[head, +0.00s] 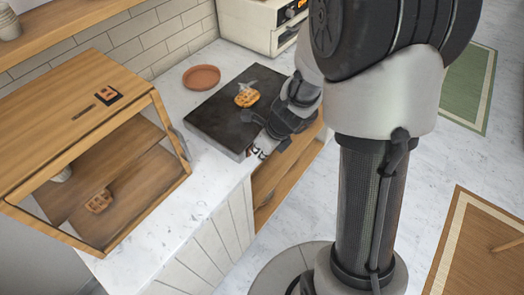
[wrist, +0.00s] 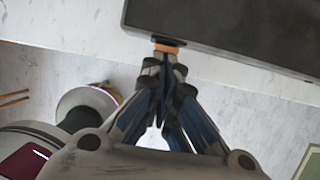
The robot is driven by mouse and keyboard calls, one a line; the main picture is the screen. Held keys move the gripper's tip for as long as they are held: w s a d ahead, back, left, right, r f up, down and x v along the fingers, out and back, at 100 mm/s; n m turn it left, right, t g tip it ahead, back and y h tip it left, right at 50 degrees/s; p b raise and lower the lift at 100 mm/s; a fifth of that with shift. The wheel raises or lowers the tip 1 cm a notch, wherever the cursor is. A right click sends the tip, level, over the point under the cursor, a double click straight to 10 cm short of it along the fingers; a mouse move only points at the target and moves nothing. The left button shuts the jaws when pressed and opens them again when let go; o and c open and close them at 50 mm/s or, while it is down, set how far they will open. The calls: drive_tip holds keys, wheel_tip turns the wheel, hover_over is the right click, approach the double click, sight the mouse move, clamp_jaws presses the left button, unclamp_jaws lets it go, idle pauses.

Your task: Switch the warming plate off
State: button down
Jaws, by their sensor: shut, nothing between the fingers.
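The warming plate (head: 212,117) is a flat dark slab on the white counter, and its dark body also fills the upper right of the wrist view (wrist: 235,28). A round golden waffle (head: 247,96) lies on it. A small orange piece (wrist: 165,47), perhaps its switch, shows at its front edge in the wrist view; its on or off position cannot be told. My gripper (wrist: 165,72) is shut and empty, its tips right at the orange piece; contact is unclear. In the head view my gripper (head: 257,151) is at the plate's front corner, and the orange piece is hidden.
A wooden case (head: 45,105) with another waffle (head: 99,201) inside stands at the left. A terracotta saucer (head: 201,77) lies behind the plate, near a white machine (head: 250,24). The counter (head: 200,170) between case and plate is clear.

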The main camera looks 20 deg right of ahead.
drive_tip(key=shift+w+a+r, duration=0.1)
drive_tip(key=shift+w, duration=0.05)
drive_tip(key=shift+r+p, duration=0.8)
